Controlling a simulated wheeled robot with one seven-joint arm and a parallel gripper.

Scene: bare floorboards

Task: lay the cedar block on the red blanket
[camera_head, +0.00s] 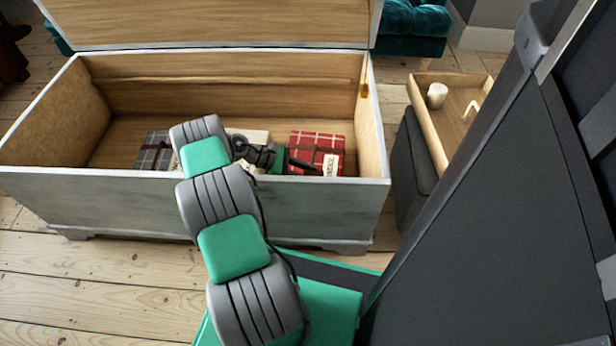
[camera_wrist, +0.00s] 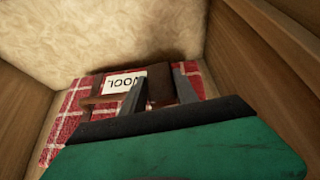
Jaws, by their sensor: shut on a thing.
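The red plaid blanket (camera_head: 326,141) lies folded at the right end inside the open chest, with a white WOOL label and a dark strap. In the wrist view the red blanket (camera_wrist: 72,122) lies below and beyond my gripper (camera_wrist: 160,92). My gripper is shut on a brown block, the cedar block (camera_wrist: 160,80), between its two dark fingers. In the head view my gripper (camera_head: 300,164) reaches into the chest over the front part of the red blanket. I cannot tell whether the block touches the blanket; the head view does not show the block clearly.
The chest (camera_head: 150,195) has a raised lid (camera_head: 210,22) and walls around the blankets. A dark plaid blanket (camera_head: 153,150) and a cream one (camera_head: 256,136) lie further left, partly behind my arm. A wooden tray (camera_head: 455,105) with a candle (camera_head: 437,95) stands right.

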